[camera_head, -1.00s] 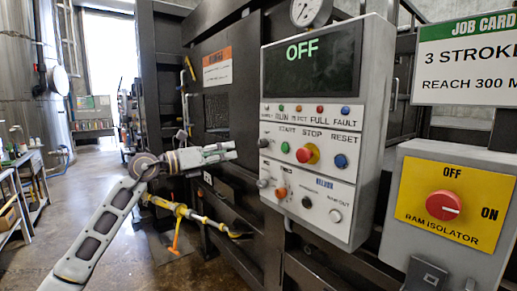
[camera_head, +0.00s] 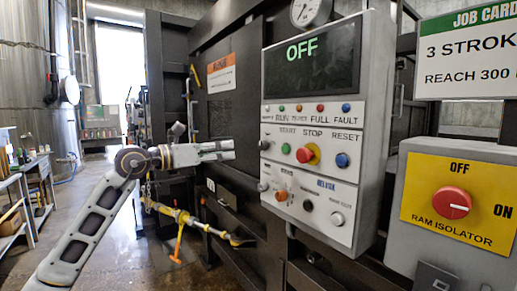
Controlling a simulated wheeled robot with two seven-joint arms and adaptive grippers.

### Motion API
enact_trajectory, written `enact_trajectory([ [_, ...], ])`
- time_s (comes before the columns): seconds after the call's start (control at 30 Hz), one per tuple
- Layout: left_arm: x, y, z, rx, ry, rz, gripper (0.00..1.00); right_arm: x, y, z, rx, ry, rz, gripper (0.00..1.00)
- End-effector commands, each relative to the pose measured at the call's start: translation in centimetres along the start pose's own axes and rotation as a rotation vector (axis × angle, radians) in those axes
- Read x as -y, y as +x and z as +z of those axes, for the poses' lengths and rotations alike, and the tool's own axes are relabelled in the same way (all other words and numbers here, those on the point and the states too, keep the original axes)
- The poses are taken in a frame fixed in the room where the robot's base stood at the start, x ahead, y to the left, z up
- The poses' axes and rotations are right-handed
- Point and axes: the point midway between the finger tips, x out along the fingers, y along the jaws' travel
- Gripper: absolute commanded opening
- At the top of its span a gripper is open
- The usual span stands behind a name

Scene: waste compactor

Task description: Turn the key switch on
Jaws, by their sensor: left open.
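The grey control panel (camera_head: 374,130) stands in the middle right, with a dark screen (camera_head: 322,75) reading OFF. A small dark round switch (camera_head: 264,145) sits at its left edge, left of the green start button (camera_head: 287,149). A similar small knob (camera_head: 263,187) sits on the lower plate. I cannot tell which is the key switch; their labels are too small or blurred. My left gripper (camera_head: 233,150) points right, just left of the panel in the picture, open and empty. No contact with the panel is visible. My right gripper is out of view.
A grey isolator box (camera_head: 403,180) with a red rotary handle (camera_head: 452,203) stands at the right, under the job card (camera_head: 470,50). A yellow tool with an orange handle (camera_head: 177,238) is below my left arm. Open floor lies at the left.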

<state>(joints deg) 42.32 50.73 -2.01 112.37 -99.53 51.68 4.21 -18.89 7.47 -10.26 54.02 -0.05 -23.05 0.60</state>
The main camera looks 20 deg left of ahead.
Motion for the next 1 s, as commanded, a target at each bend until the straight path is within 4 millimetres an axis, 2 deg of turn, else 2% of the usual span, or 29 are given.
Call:
enact_trajectory([
  [0.23, 0.0, 0.3, 0.0, 0.0, -0.002, -0.001, 0.51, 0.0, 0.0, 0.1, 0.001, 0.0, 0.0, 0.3],
  [0.43, 0.0, 1.4, 0.1, 0.002, -0.002, -0.002, 0.51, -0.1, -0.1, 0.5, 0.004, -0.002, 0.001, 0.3],
  [1.0, 0.0, 7.4, 0.1, 0.002, -0.003, -0.002, 0.51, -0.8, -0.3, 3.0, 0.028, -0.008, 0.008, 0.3],
])
